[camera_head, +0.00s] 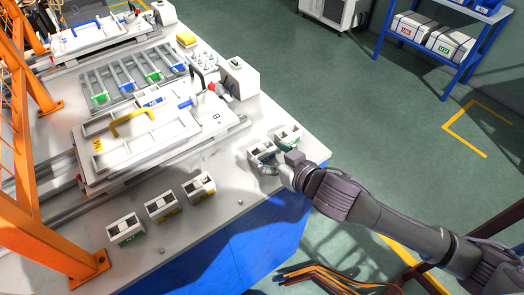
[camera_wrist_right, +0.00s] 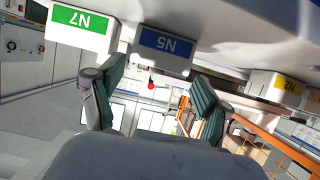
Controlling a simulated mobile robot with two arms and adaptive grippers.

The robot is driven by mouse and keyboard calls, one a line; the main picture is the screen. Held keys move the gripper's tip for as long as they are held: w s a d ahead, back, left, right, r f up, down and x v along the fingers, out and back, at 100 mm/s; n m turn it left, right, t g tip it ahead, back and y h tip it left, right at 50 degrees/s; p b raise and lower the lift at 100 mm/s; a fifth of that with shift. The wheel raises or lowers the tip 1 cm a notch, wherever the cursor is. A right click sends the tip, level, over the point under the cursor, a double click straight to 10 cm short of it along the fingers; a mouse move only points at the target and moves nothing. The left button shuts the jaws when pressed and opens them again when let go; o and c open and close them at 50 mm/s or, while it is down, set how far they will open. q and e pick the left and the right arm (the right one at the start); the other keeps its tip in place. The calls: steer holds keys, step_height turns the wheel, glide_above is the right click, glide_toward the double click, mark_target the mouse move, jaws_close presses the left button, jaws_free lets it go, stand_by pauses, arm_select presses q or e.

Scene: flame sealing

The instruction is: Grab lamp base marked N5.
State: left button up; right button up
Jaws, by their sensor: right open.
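The lamp base marked N5 is a white block with a blue label (camera_wrist_right: 165,43); the label reads upside down in the right wrist view. In the head view it appears to be the white block (camera_head: 260,149) near the table's right edge. My right gripper (camera_wrist_right: 157,76) is open, its two green-padded fingers on either side of N5's lower part in the picture. I cannot tell whether they touch it. In the head view my right gripper (camera_head: 270,166) partly covers that block. My left gripper is not in view.
The N7 base (camera_wrist_right: 80,22), green-labelled, stands close beside N5; it appears behind it in the head view (camera_head: 288,133). The N2 base (camera_wrist_right: 290,87), yellow-labelled, stands on the other side. Several more blocks line the white table (camera_head: 205,228). An orange frame (camera_head: 45,215) stands left.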

mark_target(264, 150)
steer(key=p+x, duration=0.1)
steer(key=x, duration=0.3)
steer(key=shift+w+a, duration=0.15)
steer(key=shift+w, duration=0.15)
steer(key=c, duration=0.8)
